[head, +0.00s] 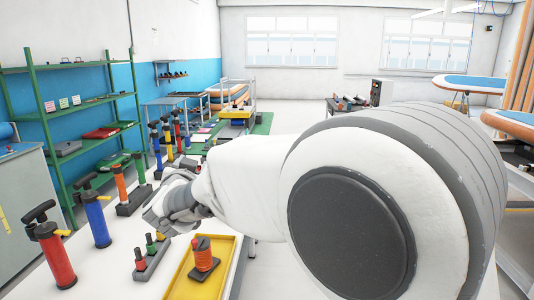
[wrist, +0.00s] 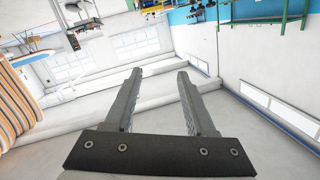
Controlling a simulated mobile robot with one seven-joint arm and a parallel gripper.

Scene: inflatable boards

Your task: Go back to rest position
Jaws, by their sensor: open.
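My gripper (wrist: 160,72) is open and empty in the wrist view. The fingers are hidden there behind my own arm.
On the table stand a red pump (head: 50,247), a blue pump (head: 96,218) and a yellow tray (head: 181,284) holding a red-orange piece (head: 203,257). A grey holder (head: 153,258) is beside the tray. Green shelves (head: 82,105) stand at the left.

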